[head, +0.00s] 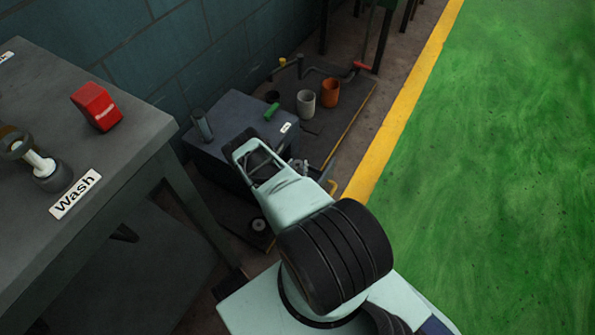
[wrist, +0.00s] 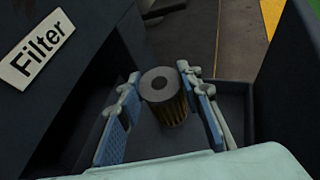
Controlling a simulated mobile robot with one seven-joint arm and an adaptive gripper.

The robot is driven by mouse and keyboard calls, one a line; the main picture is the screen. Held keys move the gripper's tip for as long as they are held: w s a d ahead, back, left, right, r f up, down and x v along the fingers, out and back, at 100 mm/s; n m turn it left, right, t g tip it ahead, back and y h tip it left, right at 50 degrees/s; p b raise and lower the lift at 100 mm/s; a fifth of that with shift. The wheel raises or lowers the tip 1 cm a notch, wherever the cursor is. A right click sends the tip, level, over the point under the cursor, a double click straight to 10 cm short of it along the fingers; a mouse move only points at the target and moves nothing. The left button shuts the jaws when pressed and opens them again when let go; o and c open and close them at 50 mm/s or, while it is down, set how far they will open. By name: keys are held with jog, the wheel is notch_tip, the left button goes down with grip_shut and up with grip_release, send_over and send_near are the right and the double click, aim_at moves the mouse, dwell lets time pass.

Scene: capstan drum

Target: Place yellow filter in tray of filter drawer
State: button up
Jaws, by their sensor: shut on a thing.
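The yellow filter (wrist: 172,108) shows in the wrist view as an upright pleated cylinder with a grey, holed top. My gripper (wrist: 159,73) has its blue-padded fingers on either side of the filter, shut on it. The dark open tray of the filter drawer (wrist: 236,98) lies under and around the filter. I cannot tell whether the filter's base touches the tray floor. The drawer's cabinet with its "Filter" label (wrist: 36,48) is at the left. In the head view my arm hides the filter and most of the drawer, beside the low grey cabinet (head: 238,112).
The tray's right wall (wrist: 286,95) stands close to my right finger. In the head view, the Wash bench (head: 125,105) is at the left with a red block (head: 96,106). A white cup (head: 306,103) and an orange cup (head: 330,92) stand behind. The green floor at right is clear.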

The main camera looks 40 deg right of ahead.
jog(key=shift+f, duration=1.15)
jog(key=shift+f+b, duration=0.2)
jog(key=shift+b, duration=0.3)
jog(key=o, duration=1.2)
